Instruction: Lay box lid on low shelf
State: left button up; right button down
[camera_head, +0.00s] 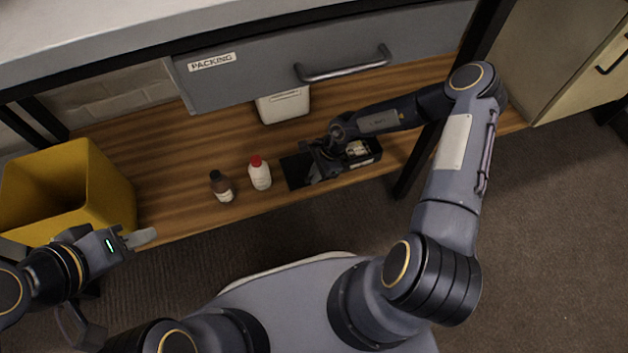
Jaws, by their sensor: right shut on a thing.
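The low shelf (185,140) is a brown wooden board under the grey drawer. A dark flat piece, which looks like the box lid (293,172), is at my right gripper (314,176), just left of a black open box (372,148). My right gripper is shut on the lid, low over the shelf. I cannot tell whether the lid touches the board; the gripper and wrist hide part of it and of the box. My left gripper (138,240) is in front of the shelf's left part, away from the lid; its jaw opening is unclear.
A yellow bin (75,190) is at the left. The drawer marked PACKING (330,55) overhangs the shelf.

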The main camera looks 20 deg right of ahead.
jog(key=shift+w+a+f+b, duration=0.1)
jog(key=shift+f+b, duration=0.25)
jog(key=shift+f, duration=0.6)
jog(key=shift+w+a+f+b, duration=0.1)
jog(key=shift+f+b, duration=0.25)
jog(key=shift+f, duration=0.55)
jog(key=shift+f, duration=0.1)
jog(key=c, duration=1.5)
grip_release()
jog(key=shift+o, duration=0.2)
jog(key=p+v, duration=0.5)
jog(key=v, duration=0.7)
jog(key=shift+d, duration=0.1)
